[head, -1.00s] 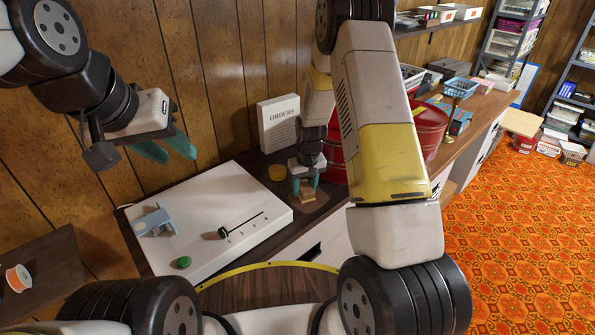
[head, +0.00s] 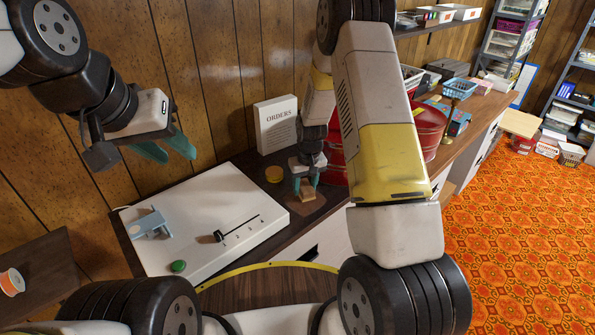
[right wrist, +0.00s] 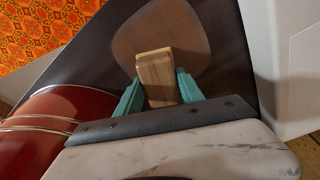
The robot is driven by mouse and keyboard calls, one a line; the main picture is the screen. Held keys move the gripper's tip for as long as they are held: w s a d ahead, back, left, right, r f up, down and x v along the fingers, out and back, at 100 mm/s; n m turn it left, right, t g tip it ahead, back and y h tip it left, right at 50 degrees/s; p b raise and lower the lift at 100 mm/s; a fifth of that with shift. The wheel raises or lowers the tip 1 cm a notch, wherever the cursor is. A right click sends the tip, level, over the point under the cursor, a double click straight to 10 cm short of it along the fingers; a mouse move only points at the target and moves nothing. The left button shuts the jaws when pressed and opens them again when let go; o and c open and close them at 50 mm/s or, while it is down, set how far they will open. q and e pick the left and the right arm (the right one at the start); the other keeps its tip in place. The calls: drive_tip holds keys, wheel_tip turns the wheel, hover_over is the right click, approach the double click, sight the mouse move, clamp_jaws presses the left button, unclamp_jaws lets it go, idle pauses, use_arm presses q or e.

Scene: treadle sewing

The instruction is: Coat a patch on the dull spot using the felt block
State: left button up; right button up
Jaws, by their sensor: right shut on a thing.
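The felt block (head: 306,195) is a small wooden block held between the teal fingers of my right gripper (head: 305,186). The right wrist view shows the felt block (right wrist: 158,78) between the fingers of the right gripper (right wrist: 158,95); any felt face underneath is hidden. The dull spot (right wrist: 165,28) is a lighter brown rounded patch on the dark bench top, with the block over part of it. I cannot tell whether the block touches the surface. My left gripper (head: 166,149) is open and empty, raised above the white board at the left.
A white board (head: 215,190) with a slider, a green button (head: 178,266) and a blue bracket (head: 150,223) lies left of the block. A round amber tin (head: 274,174) and an ORDERS sign (head: 278,124) stand behind. A red drum (head: 428,128) stands close on the right.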

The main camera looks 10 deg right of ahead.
sight(306, 186)
drive_tip(key=shift+s+d+r, duration=0.15)
drive_tip(key=shift+s+d, duration=0.1)
drive_tip(key=shift+s, duration=0.05)
wheel_tip(306, 186, up, 2)
drive_tip(key=shift+w+a+r, duration=0.1)
drive_tip(key=shift+r, duration=2.8)
